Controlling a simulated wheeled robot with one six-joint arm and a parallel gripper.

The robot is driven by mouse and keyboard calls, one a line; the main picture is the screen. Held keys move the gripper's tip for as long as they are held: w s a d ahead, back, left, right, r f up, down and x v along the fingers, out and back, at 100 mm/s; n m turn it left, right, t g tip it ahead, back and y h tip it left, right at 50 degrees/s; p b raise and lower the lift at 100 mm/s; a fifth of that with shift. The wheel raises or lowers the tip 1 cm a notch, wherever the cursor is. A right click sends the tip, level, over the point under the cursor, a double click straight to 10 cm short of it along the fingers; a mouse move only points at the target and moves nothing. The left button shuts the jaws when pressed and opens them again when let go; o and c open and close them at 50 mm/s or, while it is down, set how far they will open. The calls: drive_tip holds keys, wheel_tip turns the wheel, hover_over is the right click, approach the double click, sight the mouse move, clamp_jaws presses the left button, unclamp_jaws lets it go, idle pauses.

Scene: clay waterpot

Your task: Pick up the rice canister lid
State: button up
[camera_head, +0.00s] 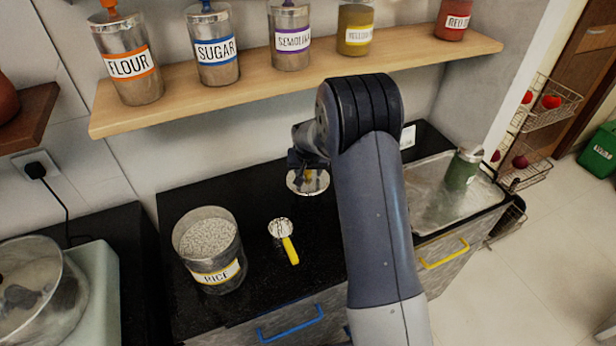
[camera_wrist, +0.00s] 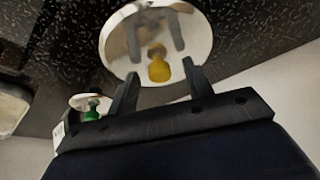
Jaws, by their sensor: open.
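The rice canister lid, a round shiny silver disc with a yellow knob, lies on the black counter in the head view (camera_head: 296,187). It also fills the upper middle of the wrist view (camera_wrist: 115,45), with its yellow knob (camera_wrist: 158,69) facing my gripper. The open rice canister (camera_head: 225,272), full of white grains, stands to the left. My gripper (camera_head: 308,170) is over the lid, its fingers partly hidden by my arm. In the wrist view my gripper (camera_wrist: 158,72) is open, with one finger on each side of the knob. I cannot tell whether they touch it.
A scoop with a yellow handle (camera_head: 290,250) lies between canister and lid. A wooden shelf (camera_head: 220,92) bearing several canisters runs above. A pot (camera_head: 40,290) stands at far left.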

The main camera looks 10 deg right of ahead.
drive_tip(key=shift+f, duration=0.1)
clamp_jaws()
idle(0.5)
